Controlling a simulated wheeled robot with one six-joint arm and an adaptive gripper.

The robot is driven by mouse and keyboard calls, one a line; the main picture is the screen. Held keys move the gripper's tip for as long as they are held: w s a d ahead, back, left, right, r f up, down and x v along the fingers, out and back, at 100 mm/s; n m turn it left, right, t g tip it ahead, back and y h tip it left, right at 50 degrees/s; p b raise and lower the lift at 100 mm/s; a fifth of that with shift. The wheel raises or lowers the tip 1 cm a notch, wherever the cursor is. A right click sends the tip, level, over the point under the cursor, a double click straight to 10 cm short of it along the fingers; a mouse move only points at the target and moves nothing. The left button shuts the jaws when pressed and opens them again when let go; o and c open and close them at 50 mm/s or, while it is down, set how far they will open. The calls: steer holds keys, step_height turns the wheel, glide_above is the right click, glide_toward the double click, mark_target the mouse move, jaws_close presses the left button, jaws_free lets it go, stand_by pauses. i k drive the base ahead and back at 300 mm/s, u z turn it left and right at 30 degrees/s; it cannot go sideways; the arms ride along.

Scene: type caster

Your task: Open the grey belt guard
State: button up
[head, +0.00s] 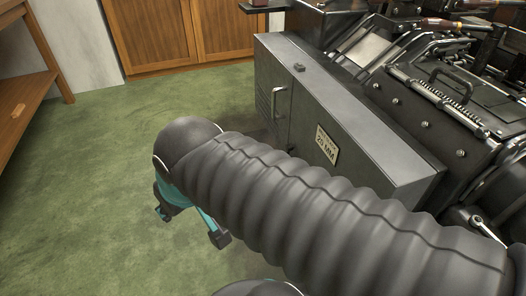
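The grey belt guard (300,122) is a long metal box cover along the near side of the machine. It looks shut. A curved metal handle (277,100) stands on its left front face, with louvre slots beside it. A small label plate (326,145) reading "20 MM" sits farther right. My gripper (191,226) hangs low over the green floor, left of and in front of the guard, apart from it. Its teal fingers look spread, with nothing seen between them. My ribbed arm hides the guard's lower right part and part of the gripper.
The dark machine (430,90) with levers and bolts fills the right side behind the guard. A wooden cabinet (170,35) stands at the back wall, and a wooden shelf unit (25,80) at the far left. The green floor (100,160) between is clear.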

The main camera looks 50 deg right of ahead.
mark_target(274, 81)
steer(key=u, duration=0.65)
steer(key=i, duration=0.35)
steer(key=z, duration=2.6)
steer(key=k, duration=1.15)
steer(key=u, duration=0.6)
steer(key=i, duration=1.35)
steer(key=z, duration=0.65)
